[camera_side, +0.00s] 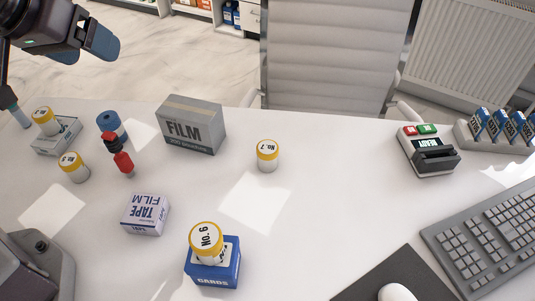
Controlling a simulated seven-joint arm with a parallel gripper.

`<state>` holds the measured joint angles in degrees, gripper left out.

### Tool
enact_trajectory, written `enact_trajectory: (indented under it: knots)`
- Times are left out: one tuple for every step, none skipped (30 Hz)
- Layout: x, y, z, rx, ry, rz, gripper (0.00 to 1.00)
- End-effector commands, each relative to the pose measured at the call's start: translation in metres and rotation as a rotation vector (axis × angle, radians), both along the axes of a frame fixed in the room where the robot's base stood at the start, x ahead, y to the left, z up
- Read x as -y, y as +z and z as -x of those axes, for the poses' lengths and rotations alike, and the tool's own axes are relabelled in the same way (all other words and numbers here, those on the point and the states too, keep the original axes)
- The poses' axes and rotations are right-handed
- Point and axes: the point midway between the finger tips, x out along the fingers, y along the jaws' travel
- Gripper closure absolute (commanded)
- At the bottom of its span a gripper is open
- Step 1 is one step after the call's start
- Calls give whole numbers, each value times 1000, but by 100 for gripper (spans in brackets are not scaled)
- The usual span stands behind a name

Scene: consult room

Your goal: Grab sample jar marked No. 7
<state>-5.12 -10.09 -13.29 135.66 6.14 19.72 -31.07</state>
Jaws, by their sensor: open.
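The sample jar marked No. 7 (267,156) stands upright on the white desk, near the middle of the side view. It is a pale jar with a yellow-rimmed lid, and nothing touches it. Similar yellow-lidded jars are a No. 6 jar (206,242) on a blue cards box, one on the desk (74,167) at the left, and one on a flat box (45,121); I cannot read the last two labels surely. My gripper (103,45) is open at the upper left, above the desk's far edge, apart from every jar.
A grey FILM box (191,126) stands left of the No. 7 jar. A card reader (430,150) and keyboard (490,235) are right. Desk around the jar is clear.

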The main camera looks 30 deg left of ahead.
Motion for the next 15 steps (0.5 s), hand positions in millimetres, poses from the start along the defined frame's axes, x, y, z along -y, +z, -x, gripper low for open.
enact_trajectory:
  knots:
    - [10, -18, -16, -3, 21, 54, 22]
    - [17, -26, -24, 5, 35, 91, 22]
    - [26, -37, -34, 12, 53, 146, 22]
    - [34, -46, -41, 15, 68, 189, 22]
    - [42, -54, -48, 18, 84, 236, 22]
    - [52, -66, -57, 20, 104, 301, 22]
    - [60, -75, -62, 18, 122, 354, 22]
    - [69, -83, -67, 16, 138, 409, 22]
    - [80, -94, -73, 12, 164, 486, 22]
    - [88, -102, -76, 6, 186, 547, 22]
    - [97, -110, -80, 0, 208, 608, 22]
    - [109, -120, -84, -11, 240, 695, 22]
    - [117, -127, -86, -20, 267, 761, 22]
    - [125, -133, -88, -32, 295, 830, 22]
    - [136, -141, -91, -48, 334, 923, 22]
